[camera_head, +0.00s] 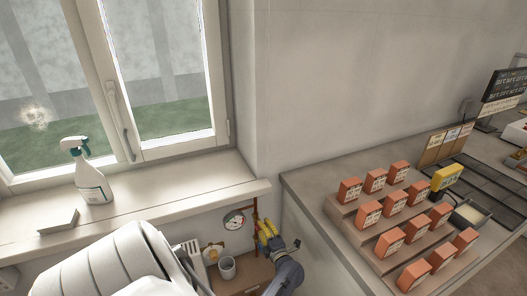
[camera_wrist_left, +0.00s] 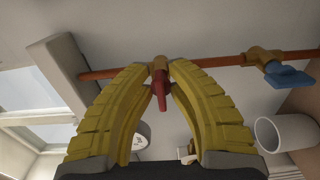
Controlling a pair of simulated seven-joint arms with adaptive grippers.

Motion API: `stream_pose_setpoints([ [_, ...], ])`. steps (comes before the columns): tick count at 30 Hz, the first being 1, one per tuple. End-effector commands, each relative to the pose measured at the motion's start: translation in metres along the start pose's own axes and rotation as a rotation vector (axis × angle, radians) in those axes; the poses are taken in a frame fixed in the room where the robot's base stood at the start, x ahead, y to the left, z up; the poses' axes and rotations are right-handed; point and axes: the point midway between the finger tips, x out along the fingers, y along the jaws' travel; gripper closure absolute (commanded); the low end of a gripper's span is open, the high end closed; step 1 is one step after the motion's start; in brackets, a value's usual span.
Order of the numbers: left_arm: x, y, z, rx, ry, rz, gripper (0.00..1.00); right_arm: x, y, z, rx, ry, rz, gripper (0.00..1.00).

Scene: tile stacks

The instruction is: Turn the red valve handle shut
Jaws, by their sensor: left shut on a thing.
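The red valve handle (camera_wrist_left: 160,90) shows in the left wrist view, on a brass fitting of the copper pipe (camera_wrist_left: 215,61). My left gripper (camera_wrist_left: 160,84) has its yellow fingers closed in on both sides of the handle, shut on it. The handle's lower end sticks out between the fingers. In the head view my left gripper (camera_head: 265,232) is at the pipe (camera_head: 255,212) under the window sill's right end, and its fingers hide the handle. My right gripper is not in view.
A pressure gauge (camera_head: 234,219) is just left of my left gripper. A white mug (camera_head: 228,267) stands below it. A blue-handled valve (camera_wrist_left: 289,77) is on the same pipe. A counter with several orange boxes (camera_head: 375,180) is at right. A spray bottle (camera_head: 90,180) stands on the sill (camera_head: 150,205).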

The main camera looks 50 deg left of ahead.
Motion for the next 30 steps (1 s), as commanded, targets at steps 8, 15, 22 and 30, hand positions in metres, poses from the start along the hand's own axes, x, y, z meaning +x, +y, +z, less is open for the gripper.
stream_pose_setpoints([
  [8,0.001,0.001,0.001,-0.001,-0.001,0.002,0.64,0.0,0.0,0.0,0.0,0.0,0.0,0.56],
  [15,-0.005,0.0,0.001,-0.001,-0.001,-0.001,0.64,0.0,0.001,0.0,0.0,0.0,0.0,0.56],
  [22,-0.034,-0.001,0.0,-0.002,-0.001,-0.002,0.64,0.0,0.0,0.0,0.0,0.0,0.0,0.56],
  [30,-0.065,0.0,0.0,0.0,-0.001,0.0,0.64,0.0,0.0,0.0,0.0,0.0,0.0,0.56],
])
